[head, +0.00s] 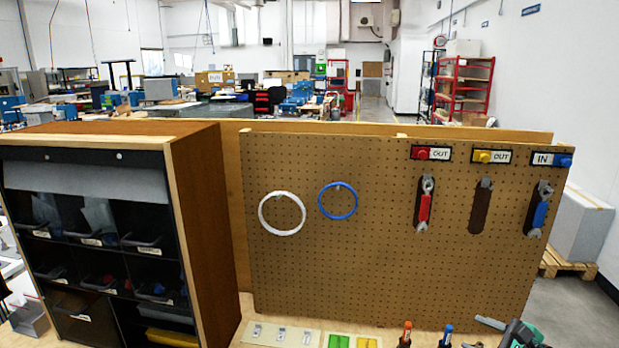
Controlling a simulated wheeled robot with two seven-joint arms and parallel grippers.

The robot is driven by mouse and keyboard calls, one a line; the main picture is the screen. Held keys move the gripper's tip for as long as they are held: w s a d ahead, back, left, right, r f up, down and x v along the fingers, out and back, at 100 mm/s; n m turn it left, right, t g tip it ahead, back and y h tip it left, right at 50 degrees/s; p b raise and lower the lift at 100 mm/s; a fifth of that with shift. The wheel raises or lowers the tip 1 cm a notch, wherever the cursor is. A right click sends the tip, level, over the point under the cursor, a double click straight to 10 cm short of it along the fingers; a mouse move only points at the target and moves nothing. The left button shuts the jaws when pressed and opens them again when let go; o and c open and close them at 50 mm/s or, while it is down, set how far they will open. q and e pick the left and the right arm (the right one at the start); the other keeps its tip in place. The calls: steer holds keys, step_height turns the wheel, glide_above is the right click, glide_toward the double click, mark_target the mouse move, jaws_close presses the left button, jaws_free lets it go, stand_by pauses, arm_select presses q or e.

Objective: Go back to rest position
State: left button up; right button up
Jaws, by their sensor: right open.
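A dark and teal shape (522,335) is cut off by the bottom edge at the right; it seems to include part of my right gripper, which is open, but its fingertips are not clear. My left gripper is not in view. The pegboard (375,265) stands upright in front of me. A red-handled wrench (424,207) hangs below a red OUT label and a blue-handled wrench (540,212) below the IN label. The dark holder (481,207) under the yellow OUT label holds no visible wrench.
A wooden cabinet (205,215) with dark bins stands at the left. A white ring (282,213) and a blue ring (338,201) hang on the board. Metal parts (281,334), green and yellow pieces and screwdrivers (405,335) sit along the bench at the bottom. Open floor lies far right.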

steer(key=s+a+f+n+g+h, duration=0.2)
steer(key=s+a+f+n+g, duration=0.3)
steer(key=s+a+f+n, duration=0.75)
steer(key=s+a+f+n+g+h, duration=0.1)
steer(key=s+a+f+n+g, duration=0.15)
steer(key=s+n, duration=0.45)
steer(key=s+a+f+n+g+h, duration=0.2)
steer(key=s+f+n, duration=0.1)
steer(key=s+n, duration=0.4)
step_height(320, 180, down, 33)
steer(key=s+g, duration=0.1)
steer(key=s, duration=0.1)
steer(key=s+d+f, duration=0.1)
steer(key=s+f, duration=0.8)
steer(key=s+d+f+g, duration=0.1)
steer(key=s+d+f, duration=0.1)
steer(key=s+f, duration=0.6)
steer(key=shift+s+d+f, duration=0.3)
steer(key=shift+s+f, duration=0.1)
steer(key=shift+s, duration=0.25)
